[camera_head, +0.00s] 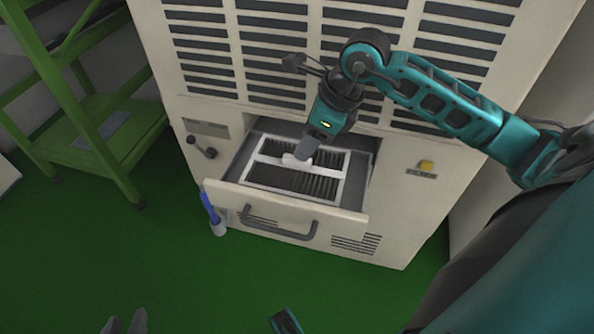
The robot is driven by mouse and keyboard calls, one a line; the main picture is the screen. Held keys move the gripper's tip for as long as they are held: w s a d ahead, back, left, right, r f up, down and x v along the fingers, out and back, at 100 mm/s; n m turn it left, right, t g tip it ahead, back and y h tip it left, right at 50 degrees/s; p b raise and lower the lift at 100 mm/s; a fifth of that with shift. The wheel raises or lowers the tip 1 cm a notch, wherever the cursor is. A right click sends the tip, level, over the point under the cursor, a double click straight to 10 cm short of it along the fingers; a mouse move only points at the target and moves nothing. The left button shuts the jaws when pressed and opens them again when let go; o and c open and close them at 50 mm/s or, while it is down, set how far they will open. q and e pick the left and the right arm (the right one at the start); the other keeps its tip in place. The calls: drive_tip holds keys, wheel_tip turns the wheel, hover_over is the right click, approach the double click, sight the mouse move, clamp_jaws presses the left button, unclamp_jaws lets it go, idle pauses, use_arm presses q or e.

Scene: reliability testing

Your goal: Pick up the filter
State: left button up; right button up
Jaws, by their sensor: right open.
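The filter (258,180) is a white rectangular frame with dark slats and a white crossbar with a raised grip in its middle. It lies in the pulled-out drawer (225,192) of a large beige cabinet. My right gripper (303,155) points down over the filter's middle with its fingers at the central grip. It is open, and I cannot tell whether the fingers touch the grip. Part of the filter behind the gripper is hidden. My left gripper (126,321) shows only as two grey fingertips at the bottom edge, far from the filter.
The beige cabinet (400,215) has dark vent slots above the drawer and a yellow button (426,166) at right. A grey handle (283,225) is on the drawer front. A blue-handled tool (211,210) is at its left corner. A green rack (90,130) stands left. Green floor is clear in front.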

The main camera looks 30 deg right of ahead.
sight(297, 167)
drive_tip(key=b+x, duration=0.1)
drive_tip(key=x, duration=0.3)
drive_tip(key=shift+s+f, duration=0.15)
drive_tip(key=shift+s, duration=0.05)
clamp_jaws()
idle(0.5)
